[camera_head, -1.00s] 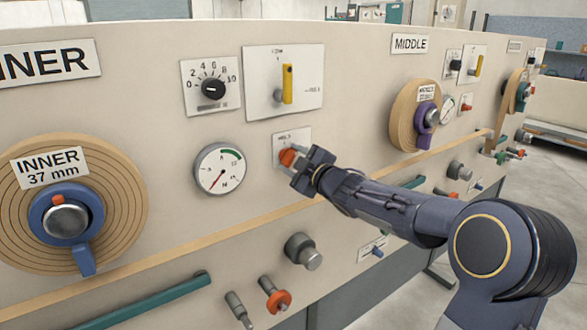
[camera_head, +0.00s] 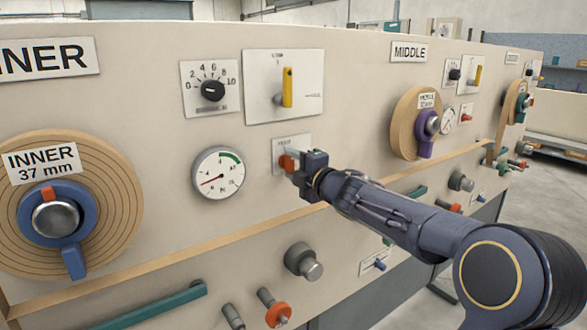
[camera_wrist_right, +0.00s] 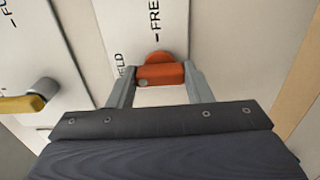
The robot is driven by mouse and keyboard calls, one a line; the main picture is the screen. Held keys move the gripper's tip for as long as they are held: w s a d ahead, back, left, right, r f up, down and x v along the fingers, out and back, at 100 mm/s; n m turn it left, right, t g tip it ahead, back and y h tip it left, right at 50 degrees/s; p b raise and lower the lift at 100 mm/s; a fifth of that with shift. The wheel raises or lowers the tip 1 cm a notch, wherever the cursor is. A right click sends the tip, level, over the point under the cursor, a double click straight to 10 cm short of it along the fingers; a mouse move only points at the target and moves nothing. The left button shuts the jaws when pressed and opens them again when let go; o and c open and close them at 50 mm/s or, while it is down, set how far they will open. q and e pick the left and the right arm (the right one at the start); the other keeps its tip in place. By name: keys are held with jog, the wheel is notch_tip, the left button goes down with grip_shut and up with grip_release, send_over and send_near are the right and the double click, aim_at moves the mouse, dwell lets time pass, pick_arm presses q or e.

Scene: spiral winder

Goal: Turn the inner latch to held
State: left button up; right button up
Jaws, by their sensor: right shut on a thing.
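The inner latch is an orange-red knob (camera_head: 286,163) on a small white plate (camera_head: 282,146) on the machine's sloping panel, right of the inner gauge. My right gripper (camera_head: 296,167) is shut on it and hides part of it. In the right wrist view the latch (camera_wrist_right: 160,73) lies crosswise between my two grey fingers, with a small grey dot near its left end. There the plate reads FREE above the latch, and a partly hidden word ending in LD shows to its left. My left gripper is not in view.
The inner gauge (camera_head: 218,173) is left of the latch. A yellow lever (camera_head: 287,87) stands above it, and a grey knob (camera_head: 304,261) sits below. The inner spool (camera_head: 110,190) is at far left, the middle spool (camera_head: 402,122) to the right. A wooden rail (camera_head: 180,252) runs below.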

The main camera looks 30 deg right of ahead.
jog(key=shift+f, duration=0.1)
dwell(0.3)
jog(key=o, duration=1)
jog(key=s, duration=0.7)
jog(key=shift+s+d, duration=0.25)
jog(key=shift+s, duration=0.15)
